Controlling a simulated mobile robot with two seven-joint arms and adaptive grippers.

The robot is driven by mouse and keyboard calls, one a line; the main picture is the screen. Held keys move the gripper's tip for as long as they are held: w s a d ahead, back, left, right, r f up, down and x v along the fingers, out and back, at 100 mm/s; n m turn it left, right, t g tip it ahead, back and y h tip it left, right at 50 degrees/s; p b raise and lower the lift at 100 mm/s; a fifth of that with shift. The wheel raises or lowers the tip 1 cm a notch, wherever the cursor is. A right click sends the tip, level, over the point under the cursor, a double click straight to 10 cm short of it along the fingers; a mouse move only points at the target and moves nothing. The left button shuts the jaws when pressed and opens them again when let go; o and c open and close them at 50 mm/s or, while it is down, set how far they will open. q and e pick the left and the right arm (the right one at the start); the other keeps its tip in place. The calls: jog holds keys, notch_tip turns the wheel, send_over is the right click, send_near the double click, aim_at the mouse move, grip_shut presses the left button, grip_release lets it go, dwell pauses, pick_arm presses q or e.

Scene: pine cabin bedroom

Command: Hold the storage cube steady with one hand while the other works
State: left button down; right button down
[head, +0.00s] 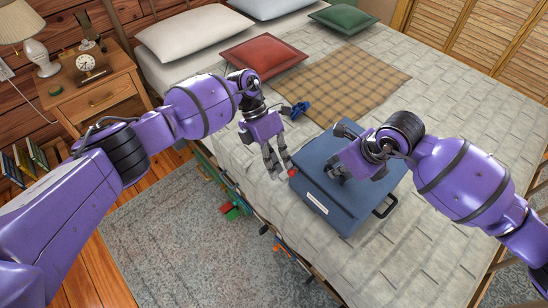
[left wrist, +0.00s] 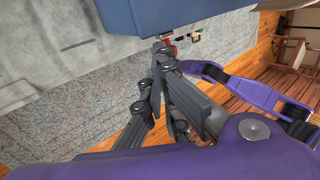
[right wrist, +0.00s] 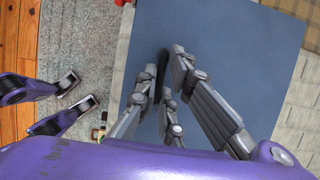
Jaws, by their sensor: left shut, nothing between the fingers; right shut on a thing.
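The blue storage cube (head: 325,200) lies on the bed, with a white label on its front side and a dark handle at the right. My right gripper (head: 338,172) reaches over its top. In the right wrist view its fingers close around a dark strip, apparently a handle, on the cube's blue face (right wrist: 225,40). My left gripper (head: 277,173) is shut and empty beside the cube's left edge, over the bed's side. In the left wrist view the cube (left wrist: 165,14) is just beyond its fingers. A small red thing (head: 292,172) shows near its fingertips.
A small dark blue object (head: 300,109) lies on the bed behind my left gripper. Red (head: 262,56) and green (head: 343,18) pillows and a plaid blanket (head: 345,80) lie farther back. Colourful items (head: 232,212) show below the bed's edge. A nightstand (head: 95,95) stands at left.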

pick_arm(q)
jog(key=s+d, duration=1)
jog(key=s, duration=0.1)
jog(key=shift+d, duration=0.15)
jog(key=shift+w, duration=0.15)
